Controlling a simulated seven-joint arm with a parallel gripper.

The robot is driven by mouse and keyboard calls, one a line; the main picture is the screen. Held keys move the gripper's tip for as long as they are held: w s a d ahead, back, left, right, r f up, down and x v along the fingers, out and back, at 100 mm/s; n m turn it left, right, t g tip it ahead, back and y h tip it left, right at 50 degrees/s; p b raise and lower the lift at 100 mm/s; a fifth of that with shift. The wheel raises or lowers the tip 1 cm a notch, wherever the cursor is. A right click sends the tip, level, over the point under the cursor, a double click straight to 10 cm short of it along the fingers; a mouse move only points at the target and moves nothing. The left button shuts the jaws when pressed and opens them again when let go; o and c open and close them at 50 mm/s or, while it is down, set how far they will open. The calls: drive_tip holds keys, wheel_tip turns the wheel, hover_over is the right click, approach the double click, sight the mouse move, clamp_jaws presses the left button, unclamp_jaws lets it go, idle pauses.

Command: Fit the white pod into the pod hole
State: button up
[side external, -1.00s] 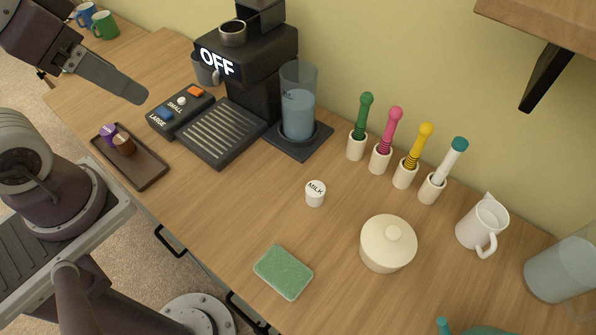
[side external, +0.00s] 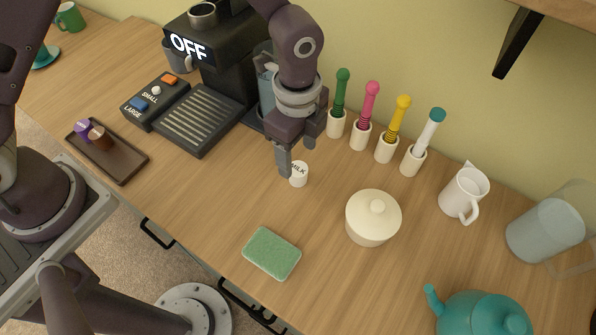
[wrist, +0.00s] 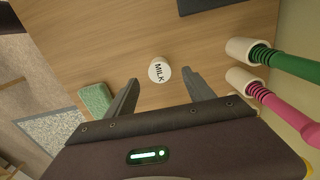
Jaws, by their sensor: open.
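The white pod (side external: 299,178), marked MILK, stands upright on the wooden counter. It also shows in the wrist view (wrist: 159,70), ahead of and between my two fingertips. My gripper (side external: 290,165) points down right at the pod, its fingers open and nothing held. In the side view a finger overlaps the pod's left edge; I cannot tell whether it touches. The black coffee machine (side external: 226,60) reads OFF and has a round metal-rimmed opening (side external: 202,12) on top. I cannot tell for sure that this is the pod hole.
A brown tray (side external: 128,166) holds a purple and a brown pod. A green sponge (side external: 271,253) and a lidded cream pot (side external: 371,222) lie nearby. Several coloured-handled tools in white holders, such as the green one (side external: 340,95), stand behind the pod. Counter left of the pod is clear.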

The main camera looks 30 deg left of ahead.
sight(298, 169)
wheel_tip(298, 169, down, 4)
drive_tip(key=shift+d+f, duration=0.1)
clamp_jaws()
